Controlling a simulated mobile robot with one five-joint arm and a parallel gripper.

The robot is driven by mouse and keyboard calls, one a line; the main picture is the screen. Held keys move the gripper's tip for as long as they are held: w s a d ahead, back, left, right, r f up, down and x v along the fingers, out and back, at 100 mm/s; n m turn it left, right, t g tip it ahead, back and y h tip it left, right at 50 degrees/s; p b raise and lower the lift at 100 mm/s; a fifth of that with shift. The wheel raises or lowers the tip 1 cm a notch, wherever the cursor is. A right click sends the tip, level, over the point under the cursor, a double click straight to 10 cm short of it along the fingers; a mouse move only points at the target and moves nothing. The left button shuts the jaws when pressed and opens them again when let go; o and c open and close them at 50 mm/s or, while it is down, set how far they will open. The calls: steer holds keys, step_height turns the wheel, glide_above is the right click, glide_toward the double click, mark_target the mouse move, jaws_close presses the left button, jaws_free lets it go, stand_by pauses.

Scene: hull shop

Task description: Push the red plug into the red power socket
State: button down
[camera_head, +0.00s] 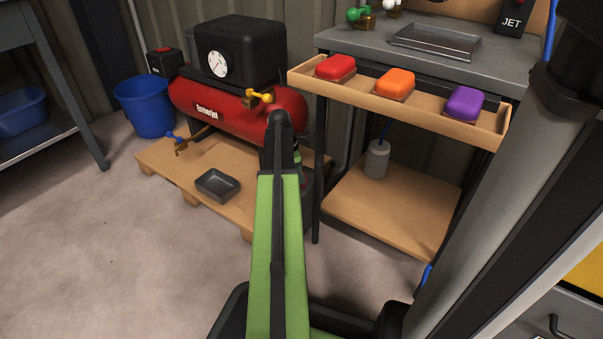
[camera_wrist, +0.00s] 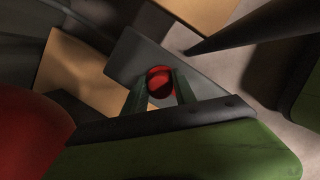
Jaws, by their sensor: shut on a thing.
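In the wrist view, my gripper (camera_wrist: 160,88) has its two dark fingers closed on a round red piece (camera_wrist: 160,74), which looks like the red plug. Its far end is hidden, so I cannot tell whether it touches anything beyond. I cannot make out the red power socket in either view.
The red compressor (camera_head: 205,105) stands on a wooden pallet (camera_head: 155,160) with a black tray (camera_head: 217,185). A blue bucket (camera_head: 147,105) is at left. A workbench (camera_head: 450,65) with a wooden shelf (camera_head: 430,115) of coloured blocks is close on the right. Concrete floor at left is clear.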

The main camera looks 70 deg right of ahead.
steer(key=c, duration=0.9)
jaws_free()
steer(key=p+v, duration=1.1)
steer(key=v, duration=0.1)
steer(key=shift+a+p, duration=0.1)
steer(key=shift+p, duration=0.3)
